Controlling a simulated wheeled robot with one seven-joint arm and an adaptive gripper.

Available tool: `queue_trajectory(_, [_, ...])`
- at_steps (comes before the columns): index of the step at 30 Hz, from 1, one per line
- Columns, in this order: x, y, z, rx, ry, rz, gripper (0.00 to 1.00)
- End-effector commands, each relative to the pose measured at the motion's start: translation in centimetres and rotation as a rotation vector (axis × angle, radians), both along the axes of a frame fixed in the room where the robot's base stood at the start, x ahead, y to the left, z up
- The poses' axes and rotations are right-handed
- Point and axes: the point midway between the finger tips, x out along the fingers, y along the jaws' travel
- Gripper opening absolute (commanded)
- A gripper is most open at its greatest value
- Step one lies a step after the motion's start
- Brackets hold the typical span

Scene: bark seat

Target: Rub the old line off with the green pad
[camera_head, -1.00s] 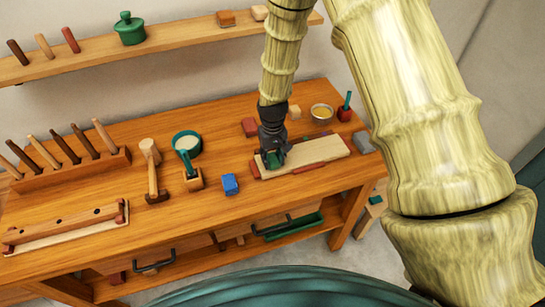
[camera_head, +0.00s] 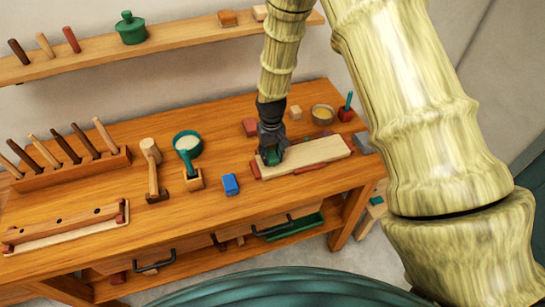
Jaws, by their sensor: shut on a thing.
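My gripper (camera_head: 270,152) is shut on the green pad (camera_head: 271,158). Only part of the pad shows below the dark fingers. It is at the left end of a pale wooden board (camera_head: 318,151) on the workbench. I cannot tell whether the pad touches the board's face. No line can be made out on the bare part of the board; any mark under the gripper is hidden.
Red strips (camera_head: 310,168) edge the board. A blue block (camera_head: 230,184) lies to its left, a red block (camera_head: 250,127) and a bowl (camera_head: 322,114) behind it.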

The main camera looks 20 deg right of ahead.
Motion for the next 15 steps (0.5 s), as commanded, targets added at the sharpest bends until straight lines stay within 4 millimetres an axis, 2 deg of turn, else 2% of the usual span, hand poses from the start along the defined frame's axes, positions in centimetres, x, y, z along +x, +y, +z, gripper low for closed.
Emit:
queue_trajectory(7, [0.93, 0.03, 0.05, 0.0, 0.0, 0.0, 0.16])
queue_trajectory(15, [0.03, 0.0, 0.01, 0.0, 0.002, 0.0, 0.16])
